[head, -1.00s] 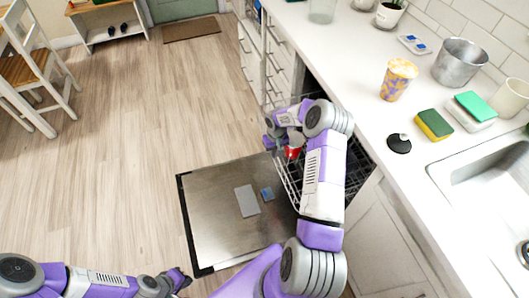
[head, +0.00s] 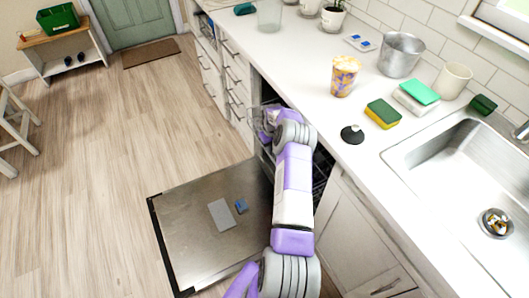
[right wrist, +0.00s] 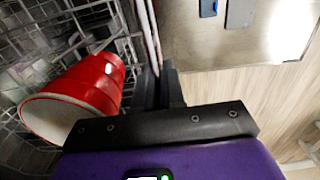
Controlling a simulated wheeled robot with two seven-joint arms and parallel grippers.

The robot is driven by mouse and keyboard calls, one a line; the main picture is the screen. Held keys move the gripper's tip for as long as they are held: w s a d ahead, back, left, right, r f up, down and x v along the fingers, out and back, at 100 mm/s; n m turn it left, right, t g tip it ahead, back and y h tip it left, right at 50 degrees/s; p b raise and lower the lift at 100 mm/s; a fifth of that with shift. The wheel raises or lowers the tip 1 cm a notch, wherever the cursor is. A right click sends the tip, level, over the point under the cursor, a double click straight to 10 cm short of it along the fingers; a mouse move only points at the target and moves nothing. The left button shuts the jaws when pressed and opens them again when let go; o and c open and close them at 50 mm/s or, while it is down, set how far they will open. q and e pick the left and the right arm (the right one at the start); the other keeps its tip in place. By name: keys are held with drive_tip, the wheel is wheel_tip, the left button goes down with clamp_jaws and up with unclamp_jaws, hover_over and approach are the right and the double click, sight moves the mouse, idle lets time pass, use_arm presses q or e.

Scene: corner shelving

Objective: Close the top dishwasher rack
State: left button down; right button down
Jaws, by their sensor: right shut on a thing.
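The wire dishwasher rack (right wrist: 151,40) fills the left of the right wrist view. A red cup (right wrist: 90,85) with a white inside lies tilted in it. My right gripper (right wrist: 163,80) is shut on the rack's front edge. In the head view my right gripper (head: 264,120) is at the dishwasher opening under the counter, and my arm hides most of the rack. The dishwasher door (head: 185,235) lies folded down, open, above the floor. My left gripper is out of view.
The white counter (head: 300,75) runs along the right, with a patterned cup (head: 344,76), a metal pot (head: 401,54), sponges (head: 382,114) and a sink (head: 440,165). Closed drawers (head: 236,95) stand beyond the dishwasher.

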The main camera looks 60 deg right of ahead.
drive_tip(key=shift+s+d, duration=0.1)
drive_tip(key=c, duration=1.3)
unclamp_jaws()
